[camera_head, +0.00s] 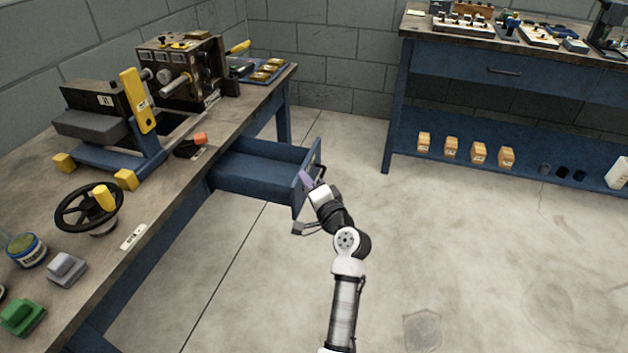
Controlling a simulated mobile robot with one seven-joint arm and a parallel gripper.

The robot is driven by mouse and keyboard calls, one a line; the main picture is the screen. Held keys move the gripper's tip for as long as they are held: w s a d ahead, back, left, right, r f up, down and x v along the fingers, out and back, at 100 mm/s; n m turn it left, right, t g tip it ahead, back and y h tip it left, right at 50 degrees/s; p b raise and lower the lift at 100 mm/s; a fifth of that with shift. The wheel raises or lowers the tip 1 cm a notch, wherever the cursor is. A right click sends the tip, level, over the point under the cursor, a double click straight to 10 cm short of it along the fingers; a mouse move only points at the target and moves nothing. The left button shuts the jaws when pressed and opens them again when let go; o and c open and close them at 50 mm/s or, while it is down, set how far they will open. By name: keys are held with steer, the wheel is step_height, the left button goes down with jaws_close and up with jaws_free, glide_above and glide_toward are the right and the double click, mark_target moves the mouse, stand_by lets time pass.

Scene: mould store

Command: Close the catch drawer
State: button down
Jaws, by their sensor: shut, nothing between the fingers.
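The catch drawer (262,168) is a blue drawer pulled well out from under the left workbench (142,233). Its inside looks empty. Its front panel (300,183) faces right, towards my arm.
The left bench carries a handwheel (90,209), a yellow-handled press (135,107) and small blocks. A second blue bench (490,72) stands at the back right, with several wooden blocks on its lower shelf (400,155). The floor (470,250) right of my arm is clear.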

steer(key=s+d+f+m, duration=0.2)
steer(key=d+f+m, duration=0.2)
steer(key=d+f, duration=0.4)
steer(key=s+a+p+x, duration=0.1)
steer(key=p+x, duration=0.1)
steer(key=x, duration=1)
steer(key=shift+a+g+h, duration=0.3)
steer(key=shift+a, duration=0.15)
steer(key=shift+w+f, duration=0.1)
steer(key=w+a, duration=0.4)
steer(key=a, duration=0.8)
steer(key=w+a+b, duration=0.1)
steer(key=w+a, duration=0.2)
steer(key=a, duration=0.9)
steer(key=shift+w+a, duration=0.3)
steer(key=shift+w, duration=0.05)
steer(key=shift+d, duration=0.1)
